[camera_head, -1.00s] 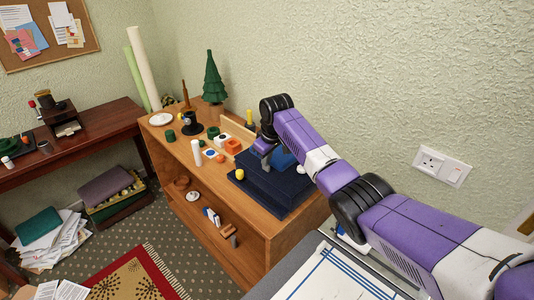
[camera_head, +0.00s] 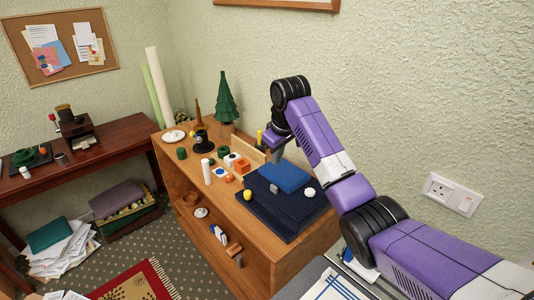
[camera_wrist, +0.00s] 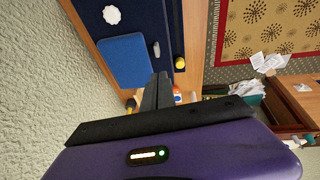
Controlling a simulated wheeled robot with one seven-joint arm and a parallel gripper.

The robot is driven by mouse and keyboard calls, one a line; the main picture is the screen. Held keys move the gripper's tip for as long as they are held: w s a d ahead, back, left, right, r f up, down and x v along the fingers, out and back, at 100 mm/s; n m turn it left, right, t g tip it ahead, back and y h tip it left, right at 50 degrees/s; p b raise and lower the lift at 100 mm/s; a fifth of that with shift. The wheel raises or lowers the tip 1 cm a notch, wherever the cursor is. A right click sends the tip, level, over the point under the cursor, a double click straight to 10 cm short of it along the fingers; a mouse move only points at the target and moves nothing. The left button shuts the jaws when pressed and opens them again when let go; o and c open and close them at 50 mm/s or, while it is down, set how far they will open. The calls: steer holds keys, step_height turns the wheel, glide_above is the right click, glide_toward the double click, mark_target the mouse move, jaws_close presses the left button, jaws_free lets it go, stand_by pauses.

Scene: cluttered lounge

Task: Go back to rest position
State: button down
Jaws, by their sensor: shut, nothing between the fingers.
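My gripper (camera_head: 274,154) is at the end of the purple arm, above the back of the wooden shelf unit (camera_head: 258,228). In the wrist view its dark fingers (camera_wrist: 157,92) are together with nothing between them. In the head view the fingers point down beside a dark blue box (camera_head: 263,209). A lighter blue pad (camera_head: 284,176) lies on the box, and it also shows in the wrist view (camera_wrist: 125,60). The fingers look clear of the pad; their exact height is hard to tell.
A green cone tree (camera_head: 226,100), a black candle holder (camera_head: 203,142), a white cylinder (camera_head: 206,172) and small coloured blocks crowd the shelf top. A white round piece (camera_head: 310,192) and a yellow piece (camera_head: 248,195) sit on the box. The wall (camera_head: 400,90) is close behind.

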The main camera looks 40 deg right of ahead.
steer(key=shift+r, duration=0.15)
steer(key=w+a+r+t+h, duration=0.1)
steer(key=w+r+t, duration=0.5)
steer(key=w+t, duration=0.15)
steer(key=s+a+f+m+t, duration=0.2)
steer(key=s+a+f+t, duration=0.15)
steer(key=a, duration=0.25)
steer(key=s+a+f+m+t, duration=0.1)
steer(key=s+a+f+t, duration=0.15)
steer(key=s+a, duration=0.35)
steer(key=s+a+f, duration=0.2)
steer(key=s+a, duration=0.2)
steer(key=s, duration=1.1)
steer(key=s+a+f+n+g+y+b, duration=0.1)
steer(key=s+a, duration=0.4)
steer(key=s, duration=1)
steer(key=s+a+f+n+g+y+b, duration=0.1)
steer(key=s+a+f, duration=0.3)
steer(key=s, duration=1.2)
steer(key=shift+a, duration=0.55)
